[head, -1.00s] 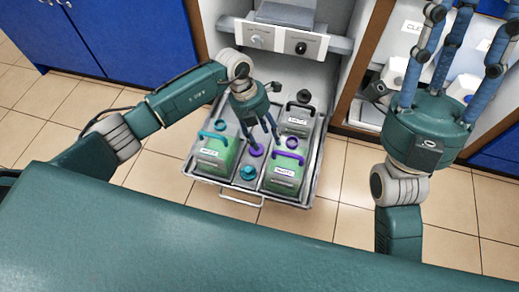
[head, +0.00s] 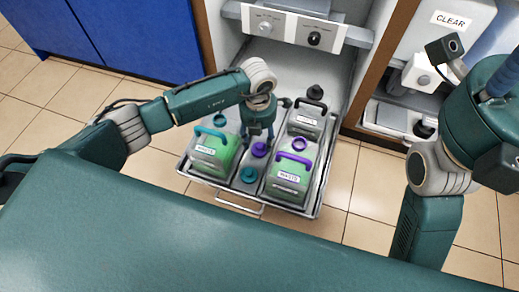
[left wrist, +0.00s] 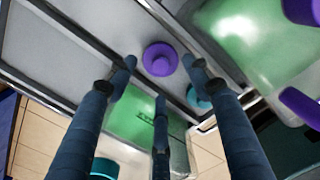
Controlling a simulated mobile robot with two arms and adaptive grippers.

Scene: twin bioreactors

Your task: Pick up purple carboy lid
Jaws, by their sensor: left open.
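The purple lid (head: 259,150) lies in the pulled-out tray (head: 225,196), between a green carboy with a teal handle (head: 214,153) and one with a purple handle (head: 287,178). My left gripper (head: 258,138) points down, open, just above and behind the lid. In the left wrist view the purple lid (left wrist: 160,59) shows between the spread fingertips (left wrist: 160,72), with nothing held. Whether the fingers touch it cannot be told. A teal lid (head: 249,175) lies in front of the purple one. My right gripper (head: 497,110) is cut off at the right edge.
A grey carboy with a black handle (head: 305,120) stands at the tray's back right. The tray's front bar (head: 238,204) faces my base. A cabinet with a control panel (head: 290,28) is behind. Blue cupboards (head: 130,40) stand at the left. Tiled floor is clear beside the tray.

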